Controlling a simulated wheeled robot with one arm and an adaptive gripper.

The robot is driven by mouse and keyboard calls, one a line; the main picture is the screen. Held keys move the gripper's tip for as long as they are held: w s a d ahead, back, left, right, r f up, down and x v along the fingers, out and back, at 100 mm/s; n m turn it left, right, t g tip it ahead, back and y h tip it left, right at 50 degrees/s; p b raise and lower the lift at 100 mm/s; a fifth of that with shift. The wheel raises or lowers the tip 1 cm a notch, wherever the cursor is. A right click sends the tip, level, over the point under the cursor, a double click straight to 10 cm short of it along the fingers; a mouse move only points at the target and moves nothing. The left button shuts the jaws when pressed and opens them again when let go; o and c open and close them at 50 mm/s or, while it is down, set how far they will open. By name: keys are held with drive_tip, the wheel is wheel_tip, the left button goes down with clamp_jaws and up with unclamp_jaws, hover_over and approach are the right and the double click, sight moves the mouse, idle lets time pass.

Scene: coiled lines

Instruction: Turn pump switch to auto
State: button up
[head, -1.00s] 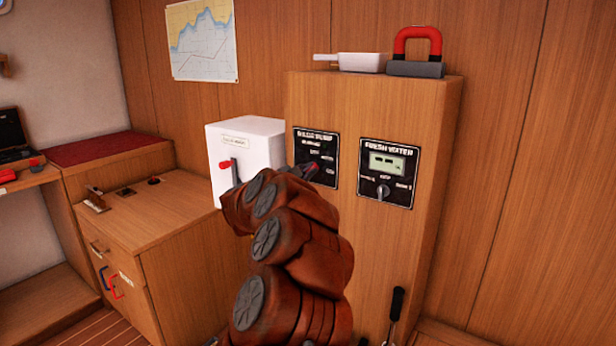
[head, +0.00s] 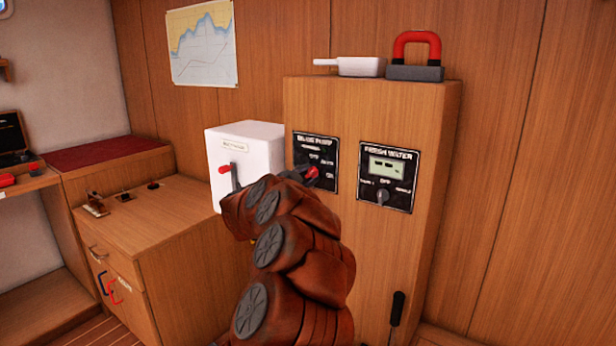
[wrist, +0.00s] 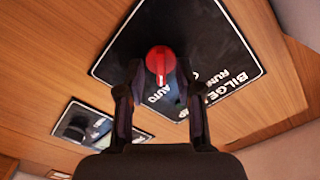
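The bilge pump panel (head: 326,146) is a black plate on the wooden cabinet's front, with white lettering. Its red rotary knob (head: 313,172) shows just beyond my gripper (head: 304,172). In the wrist view the red knob (wrist: 160,60) stands between the tips of my gripper (wrist: 160,72), one finger on each side. Gaps seem to show beside the knob, so the fingers look open around it. The AUTO label is readable just below the knob there. A pale line on the knob points roughly down towards that label; its exact setting is unclear.
A fresh water panel (head: 387,177) with a display and small knob sits to the right. A white box (head: 245,160) with a red-tipped lever stands left, close to my arm. A black-handled lever (head: 397,308) is low on the right. A padlock-shaped object (head: 416,58) tops the cabinet.

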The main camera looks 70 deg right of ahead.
drive_tip(key=v, duration=1.2)
idle(0.6)
